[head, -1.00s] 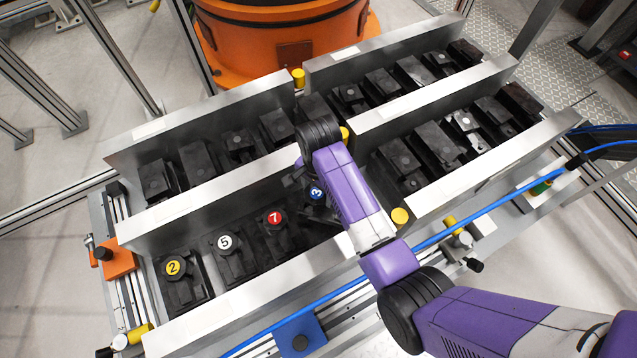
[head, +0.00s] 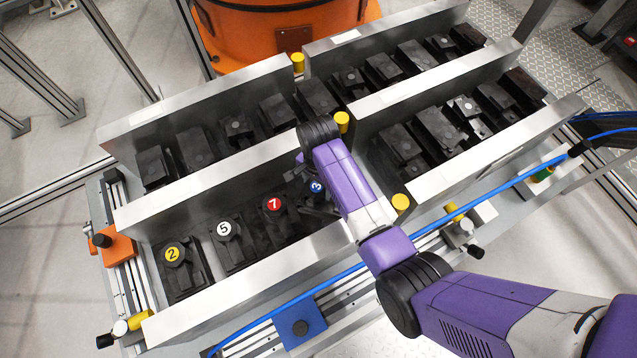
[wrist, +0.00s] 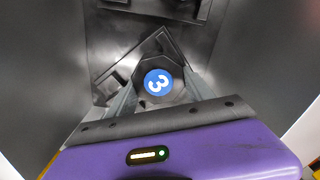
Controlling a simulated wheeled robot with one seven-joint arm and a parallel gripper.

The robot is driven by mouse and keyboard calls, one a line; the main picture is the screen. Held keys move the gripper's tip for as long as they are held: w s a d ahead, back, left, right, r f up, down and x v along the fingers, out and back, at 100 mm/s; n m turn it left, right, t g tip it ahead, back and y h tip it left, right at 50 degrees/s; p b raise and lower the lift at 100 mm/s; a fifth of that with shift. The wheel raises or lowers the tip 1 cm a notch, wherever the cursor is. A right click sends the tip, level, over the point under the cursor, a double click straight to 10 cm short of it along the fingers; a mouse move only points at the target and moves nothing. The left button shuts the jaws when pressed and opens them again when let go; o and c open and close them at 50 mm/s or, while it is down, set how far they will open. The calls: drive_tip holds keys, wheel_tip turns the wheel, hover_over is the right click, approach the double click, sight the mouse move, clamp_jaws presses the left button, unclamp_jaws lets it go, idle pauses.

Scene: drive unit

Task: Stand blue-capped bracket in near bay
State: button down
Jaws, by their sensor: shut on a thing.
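The blue-capped bracket (head: 317,187) is dark, with a white 3 on its round cap. It is in the near left bay, at the right end of the row of capped brackets, partly covered by my arm. In the wrist view its blue cap (wrist: 158,82) faces the camera. My gripper (wrist: 158,94) is shut on the bracket just below the cap, one finger on each side. A dark angular part below the cap looks turned at a slant to the bay walls. I cannot tell whether the bracket's foot touches the bay floor.
Brackets with red 7 (head: 274,203), white 5 (head: 224,229) and yellow 2 (head: 172,254) caps stand to the left in the same bay. A metal front wall (head: 250,285) and a middle wall (head: 200,180) bound it. Other bays hold several dark parts. A blue cable (head: 470,210) runs along the front.

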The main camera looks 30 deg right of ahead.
drive_tip(key=shift+c, duration=2)
unclamp_jaws()
wheel_tip(320, 180, up, 12)
drive_tip(key=p, duration=0.2)
drive_tip(key=shift+r, duration=0.1)
